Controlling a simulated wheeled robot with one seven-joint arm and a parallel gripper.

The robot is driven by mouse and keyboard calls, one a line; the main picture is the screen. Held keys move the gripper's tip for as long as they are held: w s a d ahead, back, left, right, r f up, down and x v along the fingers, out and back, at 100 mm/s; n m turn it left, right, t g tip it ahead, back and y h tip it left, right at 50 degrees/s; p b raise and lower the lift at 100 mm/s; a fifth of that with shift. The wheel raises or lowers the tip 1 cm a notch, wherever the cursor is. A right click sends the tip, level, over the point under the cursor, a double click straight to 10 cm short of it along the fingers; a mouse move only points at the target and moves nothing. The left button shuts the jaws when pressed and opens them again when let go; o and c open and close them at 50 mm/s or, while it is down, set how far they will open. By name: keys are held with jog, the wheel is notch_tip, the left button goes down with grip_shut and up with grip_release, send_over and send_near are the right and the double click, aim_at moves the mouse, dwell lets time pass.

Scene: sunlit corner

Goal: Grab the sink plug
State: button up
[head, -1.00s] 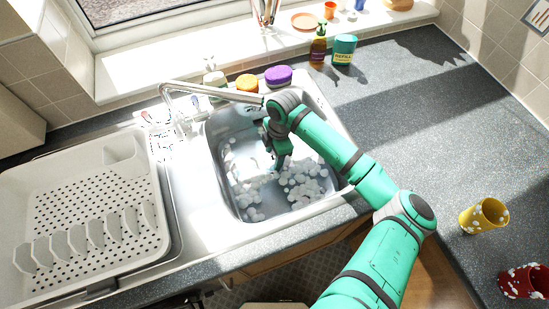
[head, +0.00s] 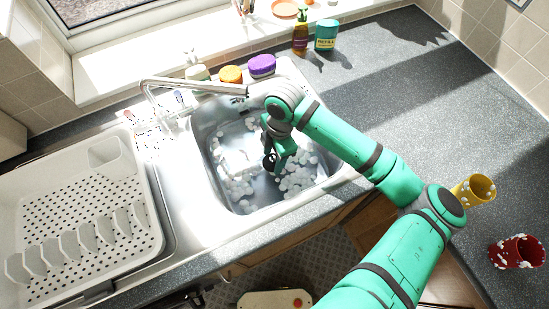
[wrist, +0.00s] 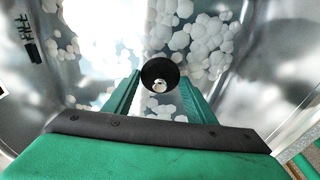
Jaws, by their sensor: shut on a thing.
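The sink plug (wrist: 160,74) is a round black disc with a small metal piece at its middle. In the wrist view it sits between the tips of my gripper's two green fingers (wrist: 158,97). In the head view the dark plug (head: 269,162) shows at the end of my gripper (head: 276,160), down inside the steel sink basin (head: 212,165). My gripper is shut on the plug. How far the plug is above the basin floor is hard to tell.
White foam clumps (head: 297,178) lie in the basin. The tap (head: 195,86) reaches over the basin's back. A dish rack (head: 85,205) stands left. Yellow (head: 474,190) and red (head: 517,252) cups stand right. Sponges (head: 262,66) and bottles (head: 301,38) line the back.

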aim_at(273, 158)
jog(key=r, duration=0.7)
jog(key=shift+s+a+r, duration=0.1)
jog(key=shift+a+r, duration=0.15)
jog(key=shift+r, duration=0.05)
jog(key=shift+d+r, duration=0.1)
jog(key=shift+r, duration=0.3)
jog(key=shift+d, duration=0.1)
jog(key=shift+r, duration=0.15)
jog(key=shift+r, duration=1.9)
jog(key=shift+r, duration=0.1)
jog(key=shift+r, duration=0.65)
